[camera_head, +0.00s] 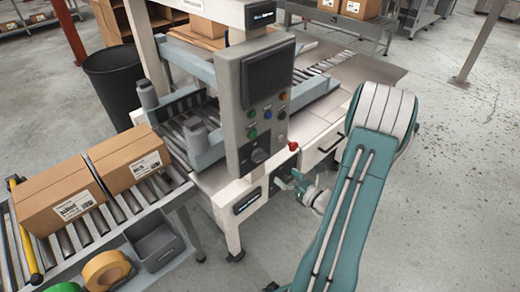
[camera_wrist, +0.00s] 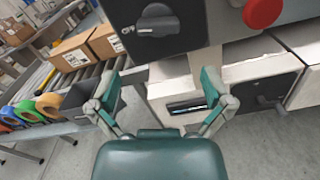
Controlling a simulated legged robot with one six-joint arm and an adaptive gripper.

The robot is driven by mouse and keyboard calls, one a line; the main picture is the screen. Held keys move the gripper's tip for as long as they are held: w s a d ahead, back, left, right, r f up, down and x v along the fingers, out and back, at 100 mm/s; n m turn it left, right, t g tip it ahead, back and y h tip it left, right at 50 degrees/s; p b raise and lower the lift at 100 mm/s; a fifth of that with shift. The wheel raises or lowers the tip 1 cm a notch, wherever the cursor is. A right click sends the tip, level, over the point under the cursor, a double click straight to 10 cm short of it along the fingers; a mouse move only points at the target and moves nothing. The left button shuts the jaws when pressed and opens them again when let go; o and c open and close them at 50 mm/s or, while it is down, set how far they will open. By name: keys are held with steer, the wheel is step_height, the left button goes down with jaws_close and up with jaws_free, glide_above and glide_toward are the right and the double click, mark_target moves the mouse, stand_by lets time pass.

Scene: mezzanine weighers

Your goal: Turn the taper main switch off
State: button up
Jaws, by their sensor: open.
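The taper control box (camera_head: 258,100) stands upright on the machine, with a dark screen and several coloured buttons. Its main switch is a black rotary knob (camera_head: 260,156) near the bottom of the panel; it also shows in the wrist view at the top (camera_wrist: 158,20), its grip roughly horizontal. My gripper (camera_head: 300,185) is in front of and below the panel, to the right of the knob. In the wrist view my gripper (camera_wrist: 163,92) has its fingers spread, with nothing between them, and the knob lies ahead, above the fingertips. The fingers appear clear of the knob.
A red mushroom button (camera_head: 293,146) sticks out beside the panel and shows large at the upper right of the wrist view (camera_wrist: 263,12). Cartons (camera_head: 62,198) sit on the roller conveyor at left. Tape rolls (camera_head: 106,270) and a grey bin (camera_head: 155,247) are below it. Floor at right is open.

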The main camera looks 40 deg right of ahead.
mark_target(264, 160)
steer(key=w, duration=1)
steer(key=shift+w+a, duration=0.15)
steer(key=shift+a, duration=0.2)
steer(key=shift+w+a, duration=0.1)
steer(key=shift+w, duration=0.05)
steer(key=c, duration=0.9)
